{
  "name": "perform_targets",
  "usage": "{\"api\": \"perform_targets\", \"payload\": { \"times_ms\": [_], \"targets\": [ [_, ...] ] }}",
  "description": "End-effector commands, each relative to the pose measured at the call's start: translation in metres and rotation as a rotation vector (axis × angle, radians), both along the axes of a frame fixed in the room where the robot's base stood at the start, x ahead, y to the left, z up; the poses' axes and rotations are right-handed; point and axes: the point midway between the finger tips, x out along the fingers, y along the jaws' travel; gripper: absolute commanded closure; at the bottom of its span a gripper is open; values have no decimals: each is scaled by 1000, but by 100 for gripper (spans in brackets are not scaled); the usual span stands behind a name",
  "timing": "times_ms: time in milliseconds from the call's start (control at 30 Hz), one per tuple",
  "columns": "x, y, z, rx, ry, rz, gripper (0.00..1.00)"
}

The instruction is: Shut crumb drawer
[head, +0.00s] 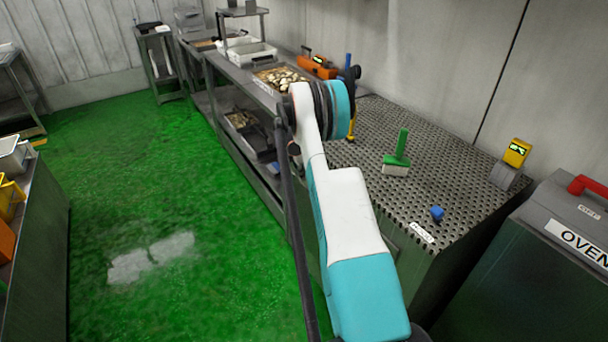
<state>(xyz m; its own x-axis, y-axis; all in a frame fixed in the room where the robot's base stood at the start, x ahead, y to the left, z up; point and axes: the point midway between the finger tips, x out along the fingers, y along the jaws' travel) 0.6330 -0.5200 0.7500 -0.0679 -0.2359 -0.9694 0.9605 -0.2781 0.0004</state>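I cannot make out a crumb drawer in the head view. The perforated metal bench (455,165) has a small white label on its front edge that is too small to read. My white and teal arm covers part of the bench front and the space before it. The arm rises from the bottom of the picture to a teal and dark joint at the bench's left end. My gripper's fingers do not show, and what lies behind the arm is hidden.
A green brush (396,162), a blue knob-like piece (437,213) and a yellow device (516,153) stand on the bench. A grey oven box (570,225) is at the right. A long shelf unit (232,75) runs back left. The green floor (150,170) is open.

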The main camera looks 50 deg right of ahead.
Motion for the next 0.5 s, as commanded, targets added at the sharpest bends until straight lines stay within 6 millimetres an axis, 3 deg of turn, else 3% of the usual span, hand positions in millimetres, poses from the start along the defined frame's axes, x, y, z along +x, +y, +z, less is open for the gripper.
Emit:
{"api": "perform_targets", "payload": {
  "times_ms": [200, 300, 500],
  "targets": [
    [23, 45, -2, 3, 0, 7, 100],
    [22, 47, 29, 3, 0, 3, 100],
    [25, 57, 68, 4, 0, 2, 100]
  ]
}}
